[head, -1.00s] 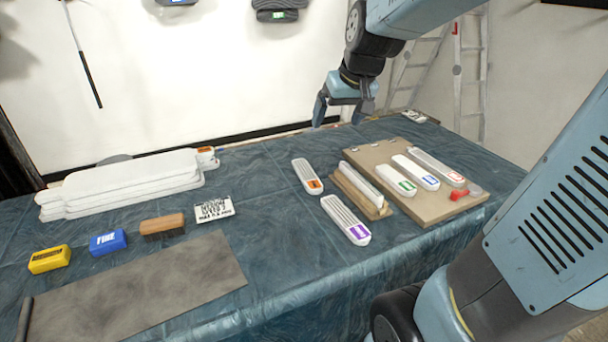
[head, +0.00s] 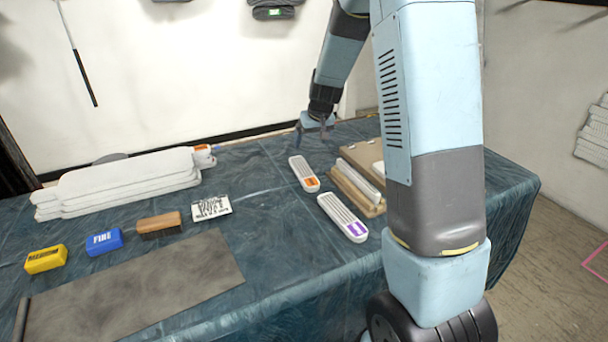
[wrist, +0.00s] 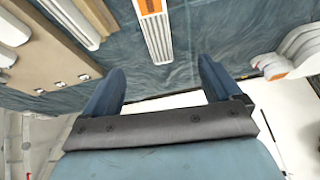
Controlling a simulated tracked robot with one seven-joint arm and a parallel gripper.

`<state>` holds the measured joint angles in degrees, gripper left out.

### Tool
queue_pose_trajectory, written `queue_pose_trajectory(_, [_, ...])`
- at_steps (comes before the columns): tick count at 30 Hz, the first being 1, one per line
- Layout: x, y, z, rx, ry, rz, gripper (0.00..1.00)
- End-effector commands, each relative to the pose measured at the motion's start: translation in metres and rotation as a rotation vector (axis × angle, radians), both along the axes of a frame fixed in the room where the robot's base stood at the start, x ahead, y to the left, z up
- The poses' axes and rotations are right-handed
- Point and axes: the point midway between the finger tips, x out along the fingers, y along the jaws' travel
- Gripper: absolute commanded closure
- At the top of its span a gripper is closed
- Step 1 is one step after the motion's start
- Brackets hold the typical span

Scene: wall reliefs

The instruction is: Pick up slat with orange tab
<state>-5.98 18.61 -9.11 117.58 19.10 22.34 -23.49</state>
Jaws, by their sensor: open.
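The slat with the orange tab (head: 303,172) is a white ridged piece lying flat on the blue-covered table, its orange tab at the near end. It also shows in the wrist view (wrist: 156,36) at the top, beyond my fingertips. My gripper (head: 314,130) hangs above the table just past the slat's far end. It is open and empty, and in the wrist view its two blue fingers (wrist: 161,78) stand wide apart. The gap between fingers and slat is hard to judge.
A slat with a purple tab (head: 342,217) lies nearer, to the right. A wooden holder with a white slat (head: 360,182) and a board (head: 368,155) stand right, partly behind my arm. White stacked panels (head: 120,185) lie left. Table between panels and orange-tab slat is clear.

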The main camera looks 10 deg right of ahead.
Motion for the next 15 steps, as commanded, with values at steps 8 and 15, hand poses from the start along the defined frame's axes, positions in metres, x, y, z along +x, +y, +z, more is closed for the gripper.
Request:
queue_pose_trajectory(8, [0.024,-0.004,-0.037,-0.024,0.008,0.001,0.08])
queue_pose_trajectory(15, [0.033,-0.004,-0.060,-0.027,0.011,0.001,0.08])
